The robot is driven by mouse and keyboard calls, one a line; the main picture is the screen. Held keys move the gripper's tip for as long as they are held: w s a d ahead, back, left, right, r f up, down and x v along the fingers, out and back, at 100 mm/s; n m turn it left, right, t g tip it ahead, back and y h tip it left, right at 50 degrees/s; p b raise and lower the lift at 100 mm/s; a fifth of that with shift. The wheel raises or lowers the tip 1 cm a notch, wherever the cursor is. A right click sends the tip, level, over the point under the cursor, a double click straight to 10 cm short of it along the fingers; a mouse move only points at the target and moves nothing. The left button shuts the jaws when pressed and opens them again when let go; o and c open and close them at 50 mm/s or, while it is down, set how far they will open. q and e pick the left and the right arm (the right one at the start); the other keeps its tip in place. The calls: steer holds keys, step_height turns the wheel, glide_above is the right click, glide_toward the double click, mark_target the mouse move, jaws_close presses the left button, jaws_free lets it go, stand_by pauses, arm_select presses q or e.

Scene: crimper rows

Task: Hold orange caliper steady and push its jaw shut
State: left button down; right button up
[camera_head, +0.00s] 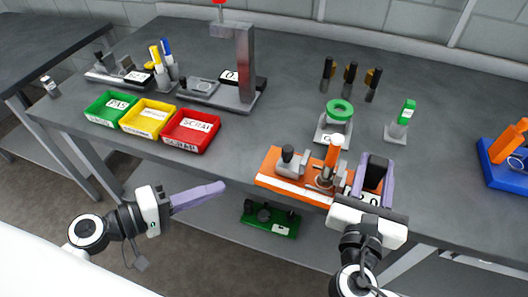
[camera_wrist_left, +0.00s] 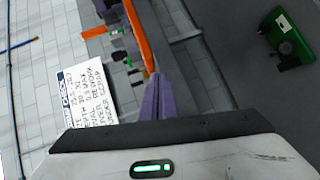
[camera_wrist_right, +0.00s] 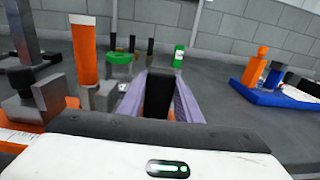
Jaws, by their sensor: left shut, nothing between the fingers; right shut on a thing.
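The orange caliper (camera_head: 270,167) lies along the front edge of the table. It carries a grey block with a black knob (camera_head: 288,154) and an upright orange post with a white top (camera_head: 333,150). My right gripper (camera_head: 377,163) is at its right end, shut on a black block (camera_head: 376,173). The right wrist view shows this black block (camera_wrist_right: 158,95) between the purple fingers, with the orange post (camera_wrist_right: 86,55) to the left. My left gripper (camera_head: 222,186) is shut and empty, left of the caliper and apart from it. The left wrist view shows its closed fingers (camera_wrist_left: 157,95).
Green (camera_head: 110,108), yellow (camera_head: 146,117) and red (camera_head: 192,131) trays stand to the left. A green-ringed stand (camera_head: 338,111) is behind the caliper, and a blue base with orange parts (camera_head: 508,171) is at right. A green device (camera_head: 270,220) lies below the tabletop.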

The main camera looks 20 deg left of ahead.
mark_target(264, 172)
arm_select(q)
step_height(264, 172, up, 7)
steer(key=t+h, duration=0.2)
steer(key=shift+n, duration=0.4)
steer(key=x, duration=0.9)
steer(key=shift+w+a+f, duration=0.1)
steer(key=shift+w+a, duration=0.1)
steer(key=shift+a, duration=0.2)
steer(key=d, duration=0.3)
steer(key=shift+w+d+f, duration=0.1)
steer(key=shift+w+d, duration=0.1)
steer(key=shift+w, duration=0.2)
steer(key=shift+d, duration=0.55)
